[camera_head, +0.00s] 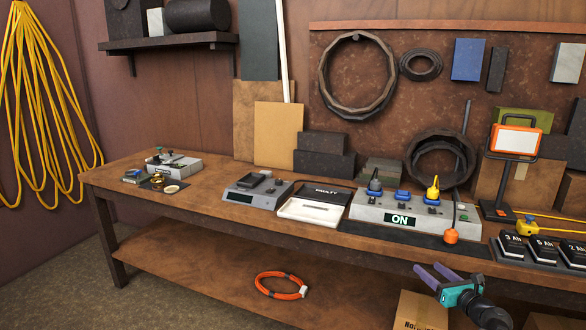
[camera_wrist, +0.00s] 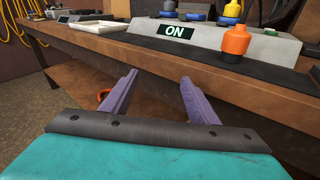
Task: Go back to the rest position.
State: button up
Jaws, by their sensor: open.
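My gripper (camera_head: 439,274) is at the lower right in the head view, in front of the bench's front edge. Its two purple fingers are apart with nothing between them; they also show in the wrist view (camera_wrist: 156,88). The workbench (camera_head: 222,204) lies beyond and above the fingers. On it stands the grey power unit (camera_head: 377,212) with an "ON" label, a yellow plug (camera_head: 433,190) and a dark plug (camera_head: 375,184) on top.
A white tray (camera_head: 302,210) with a dark "FAULTY" plate and a grey scale (camera_head: 251,197) stand left of the unit. Several labelled black batteries (camera_head: 511,246) and a work lamp (camera_head: 514,140) stand right. A cardboard box (camera_head: 420,312) is below my gripper.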

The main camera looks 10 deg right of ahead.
jog(key=w+a+f+n+g+y, duration=0.2)
jog(key=w+a+f+y, duration=0.1)
jog(key=a+f, duration=0.65)
jog(key=w+a+f+n+g+y, duration=0.25)
jog(key=a+f, duration=0.35)
jog(key=a, duration=0.7)
jog(key=s+a+f+n+g+y, duration=0.1)
jog(key=s+a+f+n+g, duration=0.25)
jog(key=a+f, duration=0.55)
jog(key=s+a+f+n+g+y, duration=0.1)
jog(key=s+a+f+n+g, duration=0.4)
jog(key=a, duration=0.8)
jog(key=s+a+f+n+g+h, duration=0.1)
jog(key=s+a+f+n+g, duration=0.2)
jog(key=s+a+f+n, duration=0.35)
jog(key=s+a+f+n+g+h, duration=0.1)
jog(key=s+a+f+n+g, duration=0.25)
jog(key=s+f, duration=0.65)
jog(key=s+d+n+g+h, duration=0.2)
jog(key=s+d+n+h, duration=0.3)
jog(key=s+d+n, duration=0.4)
jog(key=s+n+p, duration=0.1)
jog(key=s+n, duration=0.2)
jog(key=n, duration=0.2)
jog(key=shift+s+f, duration=0.15)
jog(key=shift+f, duration=0.05)
